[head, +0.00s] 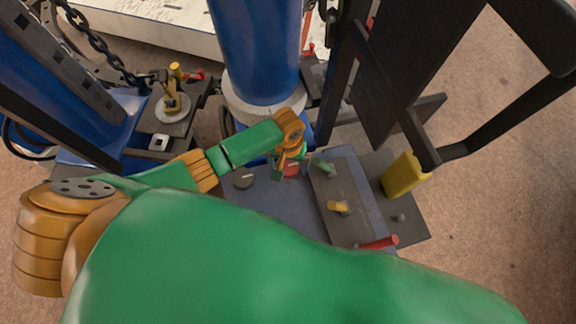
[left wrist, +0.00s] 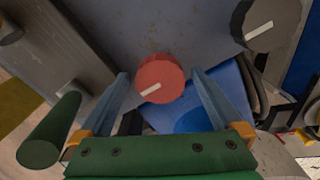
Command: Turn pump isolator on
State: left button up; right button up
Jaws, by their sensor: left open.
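A red round knob (left wrist: 160,79) with a white pointer line sits on a blue-grey panel (left wrist: 150,30). In the left wrist view the line slants from lower left to upper right. The knob also shows in the head view (head: 291,170), partly covered by my left gripper (head: 288,162). My left gripper's fingers (left wrist: 160,74) are open, one on each side of the red knob; I cannot tell whether they touch it. A dark grey knob (left wrist: 268,22) with a white line is beside it, also in the head view (head: 243,181). No label is readable. My right gripper is out of view.
A green lever (head: 325,168), a yellow lever (head: 338,207) and a red-handled lever (head: 378,243) stand right of the red knob. A yellow block (head: 405,175) is farther right. A blue column (head: 258,50) and dark frame bars crowd the space behind.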

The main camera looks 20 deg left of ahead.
pick_arm(q)
jog(key=shift+f, duration=0.3)
jog(key=c, duration=1.3)
